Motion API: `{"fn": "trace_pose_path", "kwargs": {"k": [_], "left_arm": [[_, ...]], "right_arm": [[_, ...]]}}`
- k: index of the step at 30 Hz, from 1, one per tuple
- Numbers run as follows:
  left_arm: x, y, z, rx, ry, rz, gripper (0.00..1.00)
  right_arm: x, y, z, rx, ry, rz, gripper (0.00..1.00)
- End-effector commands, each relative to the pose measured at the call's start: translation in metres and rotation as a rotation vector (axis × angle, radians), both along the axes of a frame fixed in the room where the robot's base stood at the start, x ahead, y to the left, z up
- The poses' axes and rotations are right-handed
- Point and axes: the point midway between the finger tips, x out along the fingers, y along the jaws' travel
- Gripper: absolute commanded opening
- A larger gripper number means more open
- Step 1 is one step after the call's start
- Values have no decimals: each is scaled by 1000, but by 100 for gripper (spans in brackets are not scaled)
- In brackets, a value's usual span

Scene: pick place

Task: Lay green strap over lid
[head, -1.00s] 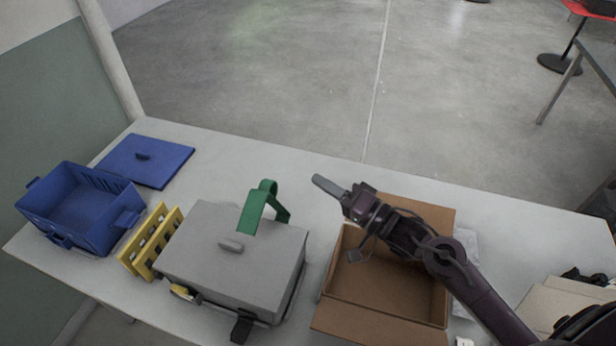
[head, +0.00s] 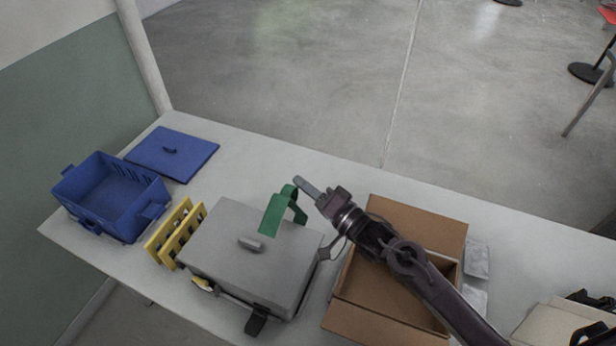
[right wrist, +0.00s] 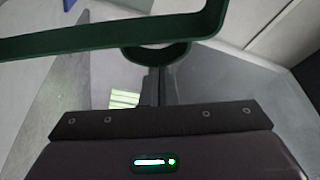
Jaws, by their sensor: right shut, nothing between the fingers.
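The grey box with its grey lid (head: 226,225) stands on the table, lid closed. The green strap (head: 277,213) rises in an arch at the lid's far right edge, and one flat end leans over the lid. My right gripper (head: 301,184) is shut and empty, its fingertips right beside the top of the strap's arch. In the right wrist view the strap (right wrist: 90,42) runs across the top, with its curved part just ahead of my shut fingers (right wrist: 155,82). I cannot tell whether they touch. My left gripper is not in view.
An open cardboard box (head: 375,290) stands right of the grey box, under my right arm. Yellow racks (head: 172,236), a blue crate (head: 85,215) and a flat blue lid (head: 190,158) are at left. The table behind the grey box is clear.

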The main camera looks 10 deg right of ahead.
Motion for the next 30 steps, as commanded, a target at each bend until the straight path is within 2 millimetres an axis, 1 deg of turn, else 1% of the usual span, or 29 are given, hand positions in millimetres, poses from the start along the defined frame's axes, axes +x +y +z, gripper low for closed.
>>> {"fn": "trace_pose_path", "kwargs": {"k": [8, 14, 20, 30], "left_arm": [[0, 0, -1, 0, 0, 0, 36], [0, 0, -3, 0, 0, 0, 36], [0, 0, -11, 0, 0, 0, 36], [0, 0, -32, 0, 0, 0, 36]], "right_arm": [[-1, 0, -1, 0, -1, 0, 0], [-8, 5, -2, -21, -34, 2, 0], [-26, 18, -7, -83, -124, 3, 0], [-65, 44, -22, -229, -340, 2, 0]]}}
